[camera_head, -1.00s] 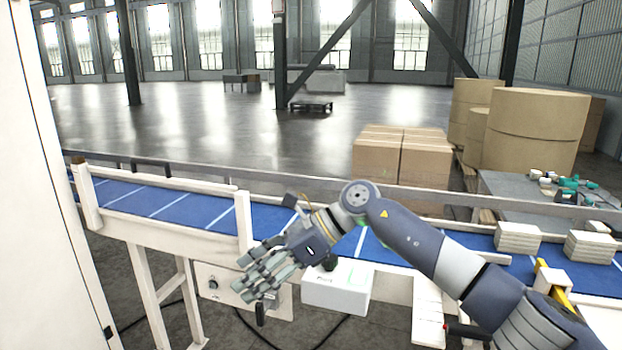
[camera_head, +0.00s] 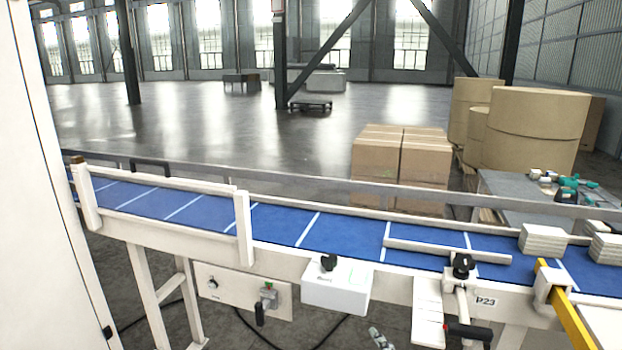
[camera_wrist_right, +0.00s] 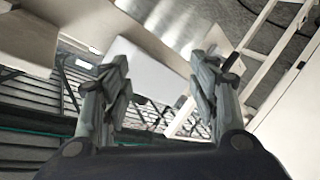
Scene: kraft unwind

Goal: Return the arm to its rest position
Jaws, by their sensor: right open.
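My right gripper shows in the right wrist view (camera_wrist_right: 160,78), with its two finger groups spread apart and nothing between them. In the head view only a small grey tip of it (camera_head: 380,338) shows at the bottom edge, in front of the conveyor and below the white control box (camera_head: 337,287). The rest of my right arm is out of the head view. My left gripper is in neither view.
A blue conveyor belt (camera_head: 280,224) crosses the head view, with white paper stacks (camera_head: 543,238) at its right end. A black-handled clamp (camera_head: 462,268) and yellow bar (camera_head: 570,322) stand at its near edge. Cartons (camera_head: 400,160) and large brown rolls (camera_head: 535,125) stand behind.

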